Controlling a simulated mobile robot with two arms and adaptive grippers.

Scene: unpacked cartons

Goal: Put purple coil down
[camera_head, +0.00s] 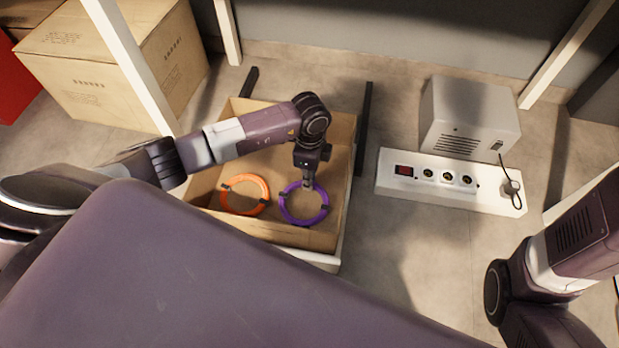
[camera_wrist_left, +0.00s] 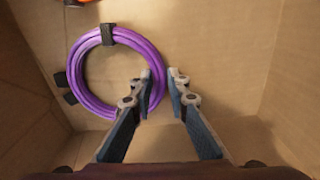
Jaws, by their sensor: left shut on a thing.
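The purple coil (camera_head: 323,211) is a ring with dark ties, inside the open carton (camera_head: 343,150) near its front right corner. My left gripper (camera_head: 308,184) reaches down into the carton and is shut on the coil's rim. In the left wrist view, the coil (camera_wrist_left: 88,93) passes between the fingertips of my left gripper (camera_wrist_left: 164,78) at its right edge. I cannot tell whether the coil touches the carton's bottom. My right arm shows at the right edge, but its gripper is out of view.
An orange coil (camera_head: 226,201) lies left of the purple one in the same carton. A white power strip (camera_head: 400,184) and a grey box-shaped device (camera_head: 472,112) stand to the right. Closed cartons (camera_head: 100,70) stand at the upper left. Carton walls surround the gripper.

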